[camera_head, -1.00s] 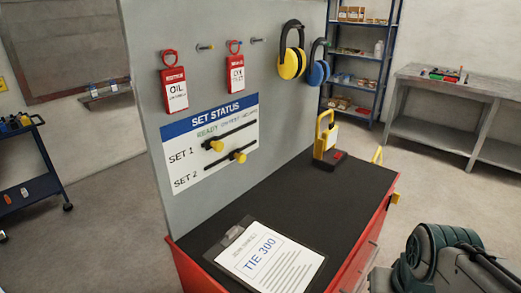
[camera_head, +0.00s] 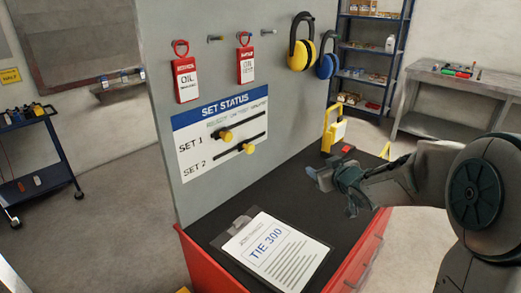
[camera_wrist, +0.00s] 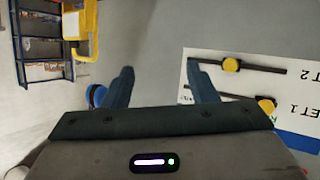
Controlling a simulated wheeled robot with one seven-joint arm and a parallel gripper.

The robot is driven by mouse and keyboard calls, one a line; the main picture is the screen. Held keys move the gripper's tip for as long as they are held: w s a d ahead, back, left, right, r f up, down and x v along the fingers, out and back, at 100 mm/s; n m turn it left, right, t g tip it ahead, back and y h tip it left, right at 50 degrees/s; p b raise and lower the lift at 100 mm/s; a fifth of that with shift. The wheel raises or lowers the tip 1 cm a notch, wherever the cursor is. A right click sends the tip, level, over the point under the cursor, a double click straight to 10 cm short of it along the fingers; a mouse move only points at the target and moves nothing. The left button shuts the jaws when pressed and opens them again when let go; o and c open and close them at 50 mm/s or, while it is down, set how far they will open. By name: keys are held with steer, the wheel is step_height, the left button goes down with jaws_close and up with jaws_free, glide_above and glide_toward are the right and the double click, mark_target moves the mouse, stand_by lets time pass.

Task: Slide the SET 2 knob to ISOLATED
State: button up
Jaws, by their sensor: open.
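The SET STATUS board (camera_head: 196,163) is on the grey upright panel. Its SET 2 knob (camera_head: 248,148) is yellow and sits near the middle of a black slot, in the lower row. The SET 1 knob (camera_head: 226,135) is yellow, in the row above. The column labels are too blurred to read surely. My gripper (camera_head: 328,181) is open and empty, right of the board and apart from it. In the wrist view the board appears upside down; the SET 2 knob (camera_wrist: 231,65) is right of my open gripper (camera_wrist: 162,82).
A clipboard (camera_head: 272,250) lies on the black bench top (camera_head: 205,229). A yellow padlock-shaped item (camera_head: 333,130) stands at its far end. Red tags (camera_head: 186,77) and ear defenders (camera_head: 301,50) hang above the board. Space before the board is clear.

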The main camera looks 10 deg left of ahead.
steer(key=a+f+n+g+y, duration=0.2)
steer(key=a+n+y, duration=0.2)
steer(key=a+y, duration=0.4)
steer(key=g+y+p, duration=0.1)
steer(key=p, duration=0.2)
glide_toward(252, 150)
steer(key=x, duration=0.8)
steer(key=shift+a+r, duration=0.1)
steer(key=shift+a, duration=0.1)
